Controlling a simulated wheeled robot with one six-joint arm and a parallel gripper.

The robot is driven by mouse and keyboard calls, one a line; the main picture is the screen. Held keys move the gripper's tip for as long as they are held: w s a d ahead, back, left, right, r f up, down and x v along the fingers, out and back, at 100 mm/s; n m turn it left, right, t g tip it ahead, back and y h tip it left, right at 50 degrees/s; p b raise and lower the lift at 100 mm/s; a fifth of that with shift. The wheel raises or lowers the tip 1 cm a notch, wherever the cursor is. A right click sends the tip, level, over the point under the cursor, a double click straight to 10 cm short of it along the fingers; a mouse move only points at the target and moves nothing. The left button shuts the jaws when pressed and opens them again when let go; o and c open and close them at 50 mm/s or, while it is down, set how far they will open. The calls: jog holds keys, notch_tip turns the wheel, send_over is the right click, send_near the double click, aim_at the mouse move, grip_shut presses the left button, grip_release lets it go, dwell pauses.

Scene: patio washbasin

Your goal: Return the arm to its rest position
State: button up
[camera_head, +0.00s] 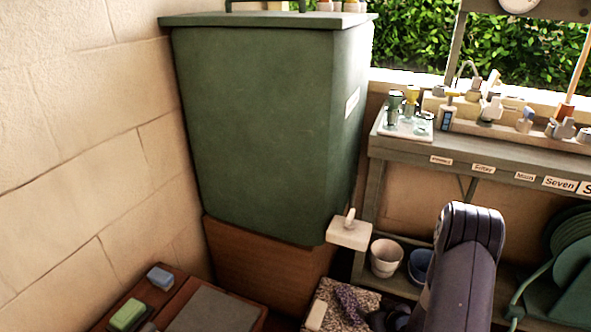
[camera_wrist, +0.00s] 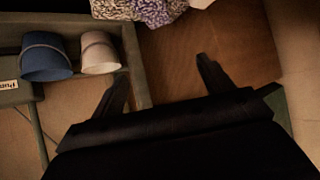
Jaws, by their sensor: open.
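My gripper (camera_wrist: 163,78) shows in the wrist view with its two dark fingers spread apart and nothing between them. Below the fingers' gap lie a wooden surface and the edge of a shelf. In the head view my dark arm rises at the lower right, in front of the shelf unit. The gripper itself cannot be made out clearly in the head view.
A green tank (camera_head: 262,130) stands on a brown base (camera_head: 262,268) beside the stone wall. A white bucket (camera_head: 386,258) and a blue bucket (camera_head: 419,266) sit on the lower shelf. A hose reel (camera_head: 572,262) is at the right. Bottles and taps crowd the counter (camera_head: 400,148).

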jog(key=a+r+m+h, duration=0.1)
jog(key=a+r, duration=0.1)
jog(key=r, duration=0.4)
jog(key=a+r+m, duration=0.1)
jog(key=a+r, duration=0.1)
jog(key=r, duration=0.5)
jog(key=shift+s+a+r+h, duration=0.2)
jog(key=shift+s+a+h, duration=0.05)
jog(key=shift+s+h, duration=0.15)
jog(key=shift+w, duration=0.1)
